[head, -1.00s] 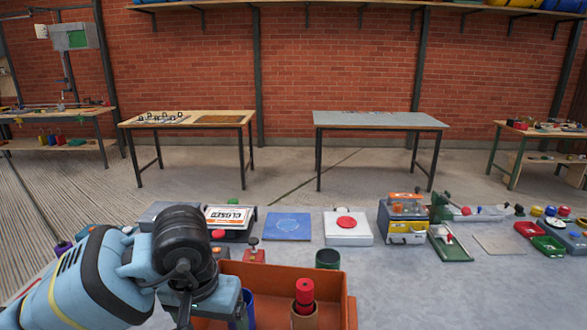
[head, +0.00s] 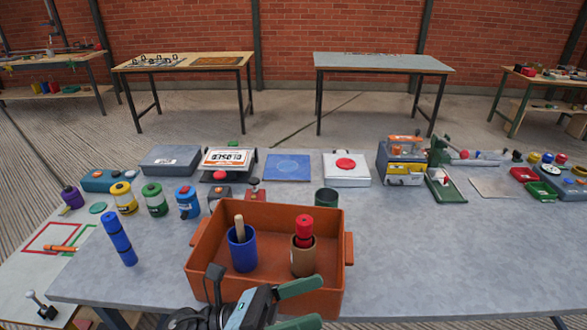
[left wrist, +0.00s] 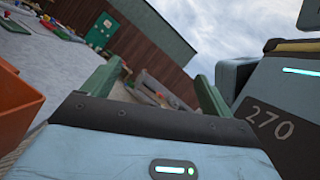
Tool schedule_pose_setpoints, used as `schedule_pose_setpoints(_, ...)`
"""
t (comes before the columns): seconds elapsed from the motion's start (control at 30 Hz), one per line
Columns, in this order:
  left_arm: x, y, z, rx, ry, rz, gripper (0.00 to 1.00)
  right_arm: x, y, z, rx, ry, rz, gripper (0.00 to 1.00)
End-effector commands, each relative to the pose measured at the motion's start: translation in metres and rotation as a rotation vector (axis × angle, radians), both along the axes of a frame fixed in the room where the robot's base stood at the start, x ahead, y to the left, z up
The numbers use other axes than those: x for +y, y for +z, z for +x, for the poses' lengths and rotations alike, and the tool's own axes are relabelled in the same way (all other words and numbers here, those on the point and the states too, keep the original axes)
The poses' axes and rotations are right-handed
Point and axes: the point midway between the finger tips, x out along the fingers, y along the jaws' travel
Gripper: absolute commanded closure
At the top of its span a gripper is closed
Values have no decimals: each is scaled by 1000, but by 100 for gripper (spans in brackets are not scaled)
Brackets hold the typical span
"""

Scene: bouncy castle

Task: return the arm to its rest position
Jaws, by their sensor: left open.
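My left gripper (head: 304,305) is low in the head view, at the near side of the orange bin (head: 220,283). Its two green fingers are spread apart with nothing between them. In the left wrist view the fingers (left wrist: 162,82) also stand apart and empty, with a strip of the orange bin (left wrist: 15,105) at the left edge. Most of my left arm is out of the head view. My right gripper is not in view.
In the bin stand a blue cup (head: 243,255) and a tan cup (head: 302,262) holding a red piece (head: 304,228). Several devices line the table's far side. The table (head: 430,260) right of the bin is clear.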

Motion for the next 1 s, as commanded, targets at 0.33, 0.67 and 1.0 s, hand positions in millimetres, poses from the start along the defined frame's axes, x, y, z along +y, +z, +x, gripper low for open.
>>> schedule_pose_setpoints(0.33,96,-116,33,1189,306,-560,14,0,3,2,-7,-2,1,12)
schedule_pose_setpoints(0.67,184,-283,-60,2073,614,-1188,14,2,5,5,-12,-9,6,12)
schedule_pose_setpoints(1.0,215,-351,-158,2420,820,-1598,14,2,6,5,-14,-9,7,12)
